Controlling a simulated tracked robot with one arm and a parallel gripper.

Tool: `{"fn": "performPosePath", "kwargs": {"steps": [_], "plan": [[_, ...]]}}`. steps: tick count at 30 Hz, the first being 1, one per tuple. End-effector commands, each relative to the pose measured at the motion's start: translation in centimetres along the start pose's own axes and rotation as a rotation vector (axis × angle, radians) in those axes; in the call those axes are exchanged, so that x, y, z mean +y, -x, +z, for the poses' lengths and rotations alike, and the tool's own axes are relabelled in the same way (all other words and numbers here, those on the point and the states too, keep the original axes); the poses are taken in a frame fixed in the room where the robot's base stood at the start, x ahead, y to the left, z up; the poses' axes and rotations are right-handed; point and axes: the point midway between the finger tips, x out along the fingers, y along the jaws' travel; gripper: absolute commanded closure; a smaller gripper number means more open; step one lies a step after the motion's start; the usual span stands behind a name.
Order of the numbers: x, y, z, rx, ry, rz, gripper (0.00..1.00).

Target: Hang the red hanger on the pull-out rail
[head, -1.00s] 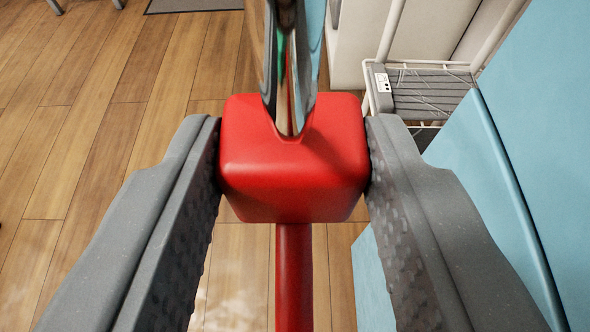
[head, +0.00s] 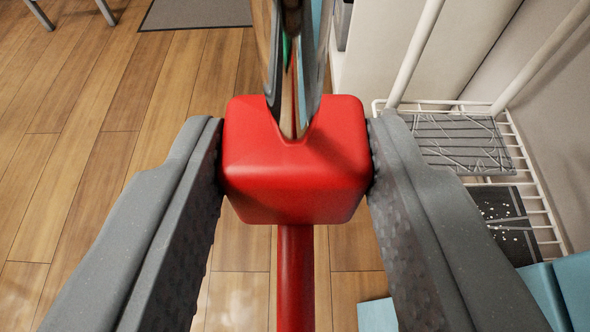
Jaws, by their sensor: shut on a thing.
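My gripper (head: 295,170) is shut on the red hanger (head: 294,190), its grey textured fingers pressing on both sides of a red block. A red bar of the hanger runs down from the block toward the bottom edge of the head view. A shiny metal hook (head: 293,70) rises from a notch in the top of the block and leaves the picture at the top. I cannot make out the pull-out rail in this view.
A white wire rack (head: 530,190) with a grey patterned item and a dark speckled item stands at the right by a pale wall. Light blue surfaces (head: 570,285) lie at the lower right. Wooden floor (head: 90,150) is open at the left, with a grey mat (head: 197,13) at the top.

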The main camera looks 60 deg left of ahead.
Motion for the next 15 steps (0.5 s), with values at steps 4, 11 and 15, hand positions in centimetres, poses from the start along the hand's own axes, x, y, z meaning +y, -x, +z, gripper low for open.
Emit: {"fn": "performPosePath", "kwargs": {"steps": [4,11,15], "plan": [[0.1,-1.4,-0.8,0.001,0.001,0.002,1.00],[0.3,-3.3,-1.5,0.000,0.000,0.003,1.00],[0.1,-4.7,-1.6,0.001,-0.001,-0.001,1.00]]}}
